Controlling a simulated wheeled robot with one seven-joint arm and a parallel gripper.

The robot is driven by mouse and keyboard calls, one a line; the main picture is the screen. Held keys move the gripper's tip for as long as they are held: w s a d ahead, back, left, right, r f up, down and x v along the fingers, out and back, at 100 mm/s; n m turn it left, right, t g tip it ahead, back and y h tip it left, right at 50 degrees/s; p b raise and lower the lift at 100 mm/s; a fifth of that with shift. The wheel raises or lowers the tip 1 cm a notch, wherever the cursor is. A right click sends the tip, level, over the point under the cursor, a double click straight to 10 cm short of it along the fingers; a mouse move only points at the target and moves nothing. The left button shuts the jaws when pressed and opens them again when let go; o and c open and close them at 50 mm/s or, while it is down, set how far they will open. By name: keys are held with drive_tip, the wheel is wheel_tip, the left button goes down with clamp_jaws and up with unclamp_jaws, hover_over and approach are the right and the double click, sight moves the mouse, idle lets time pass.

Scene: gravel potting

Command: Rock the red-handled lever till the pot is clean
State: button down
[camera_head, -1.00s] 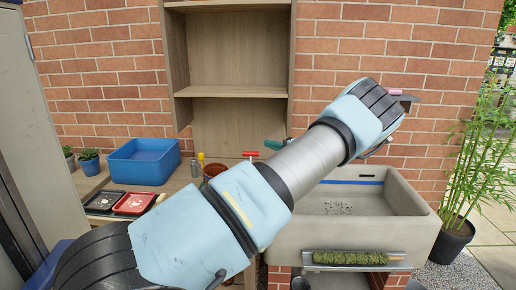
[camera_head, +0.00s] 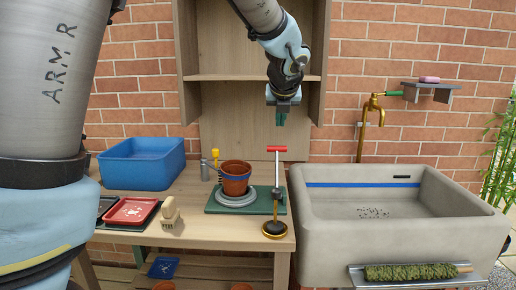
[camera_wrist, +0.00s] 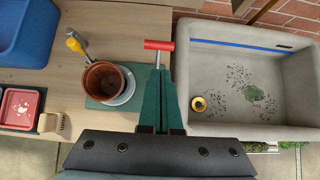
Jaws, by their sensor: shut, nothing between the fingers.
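The lever's red handle (camera_head: 277,149) is a short crossbar on a thin upright rod, standing at the right side of a green base plate (camera_head: 211,208) on the bench. The terracotta pot (camera_head: 236,179) sits upright on a grey round stand (camera_head: 236,200) on that plate. The wrist view looks into the pot (camera_wrist: 104,79), whose inside is dark. My gripper (camera_head: 281,119) points down, above the red handle and apart from it in the head view. Its green fingers (camera_wrist: 160,100) are shut and empty. The handle (camera_wrist: 159,45) shows beyond the fingertips in the wrist view.
Right of the bench is a stone sink (camera_head: 330,230) with loose gravel and a brass tap (camera_head: 372,120). A blue tub (camera_head: 142,165), a red tray (camera_head: 131,211) and a wooden brush (camera_head: 171,214) stand left. A dark gold-rimmed dish (camera_head: 275,229) lies before the lever. Shelving rises behind.

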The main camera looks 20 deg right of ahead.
sight(277, 152)
drive_tip(key=p+x, duration=0.2)
drive_tip(key=x, duration=1.2)
drive_tip(key=shift+w+p, duration=0.4)
drive_tip(key=shift+p, duration=0.1)
drive_tip(key=shift+w+d+f, duration=0.25)
drive_tip(key=shift+w, duration=0.05)
